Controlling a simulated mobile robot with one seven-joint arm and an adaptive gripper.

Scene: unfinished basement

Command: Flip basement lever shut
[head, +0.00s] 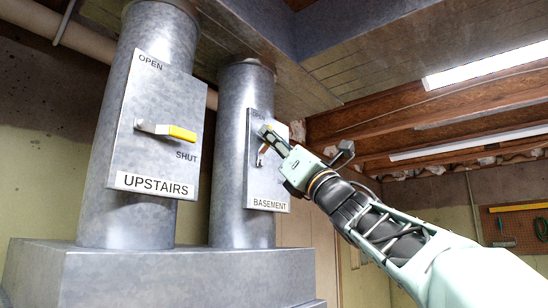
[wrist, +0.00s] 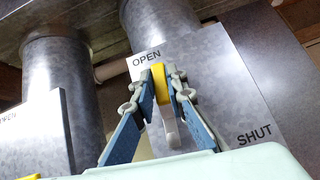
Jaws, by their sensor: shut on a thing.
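The basement lever is on the metal plate labelled BASEMENT (head: 268,203), on the right-hand duct. Its pale shank (wrist: 171,130) rises to a yellow grip (wrist: 161,84), which points up toward the word OPEN in the wrist view. SHUT is printed at the plate's lower right there. My gripper (head: 268,133) reaches in from the right and is shut on the yellow grip. In the wrist view its two blue fingers (wrist: 162,80) hold the grip from both sides. In the head view the fingers partly hide the lever.
On the left duct, the UPSTAIRS plate (head: 154,90) has a yellow-handled lever (head: 178,133) pointing right, just above SHUT. A metal box (head: 150,270) stands beneath both ducts. Wooden joists and lights are overhead. A pegboard (head: 515,225) hangs at far right.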

